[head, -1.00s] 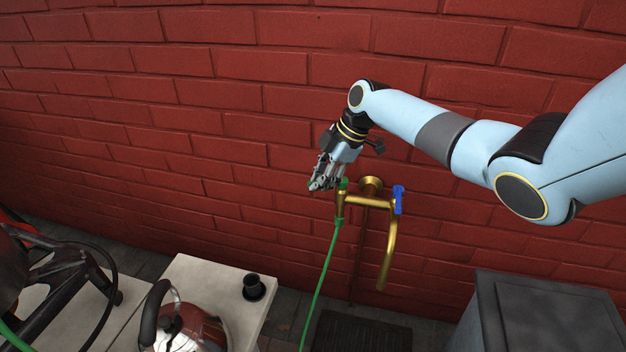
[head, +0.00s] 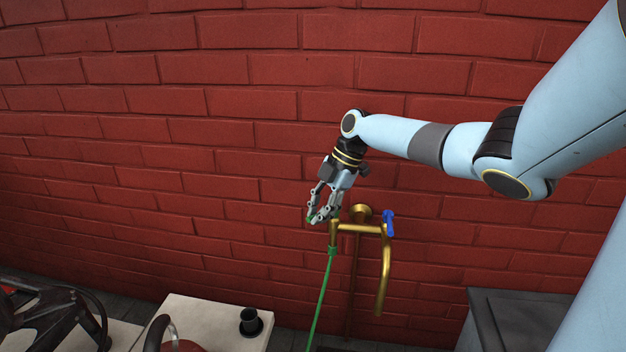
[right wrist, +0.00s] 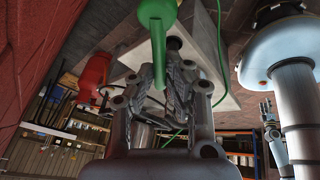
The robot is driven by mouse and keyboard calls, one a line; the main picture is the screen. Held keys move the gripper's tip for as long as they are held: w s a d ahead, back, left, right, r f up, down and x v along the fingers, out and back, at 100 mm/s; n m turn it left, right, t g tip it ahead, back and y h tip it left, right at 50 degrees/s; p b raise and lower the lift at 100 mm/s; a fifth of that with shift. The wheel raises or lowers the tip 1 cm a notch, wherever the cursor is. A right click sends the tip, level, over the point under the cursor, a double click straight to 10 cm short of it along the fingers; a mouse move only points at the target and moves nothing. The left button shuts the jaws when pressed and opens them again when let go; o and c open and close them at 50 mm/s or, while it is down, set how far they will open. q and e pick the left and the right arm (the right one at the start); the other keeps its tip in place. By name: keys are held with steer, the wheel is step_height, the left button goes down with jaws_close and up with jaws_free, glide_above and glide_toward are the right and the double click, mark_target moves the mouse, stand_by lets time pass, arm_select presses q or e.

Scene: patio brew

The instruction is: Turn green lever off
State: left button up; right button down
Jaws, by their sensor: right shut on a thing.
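The brass double tap (head: 357,228) is on the red brick wall. Its left spout carries a green hose (head: 322,290). My right gripper (head: 318,216) is just left of the tap's left branch, its fingers pointing down and left. It is shut on the green lever (head: 311,219), mostly hidden by the fingers in the head view. In the right wrist view the green lever (right wrist: 157,28) reaches down from the top to between the fingertips (right wrist: 158,82). The blue lever (head: 389,222) is upright on the right branch.
A pale table (head: 205,325) stands at lower left with a black cup (head: 249,320) and part of a kettle (head: 165,338). A dark box (head: 510,315) stands at lower right. The wall left of the gripper is clear.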

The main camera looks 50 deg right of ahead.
steer(key=c, duration=1.4)
jaws_free()
steer(key=shift+o, duration=0.2)
step_height(320, 180, up, 10)
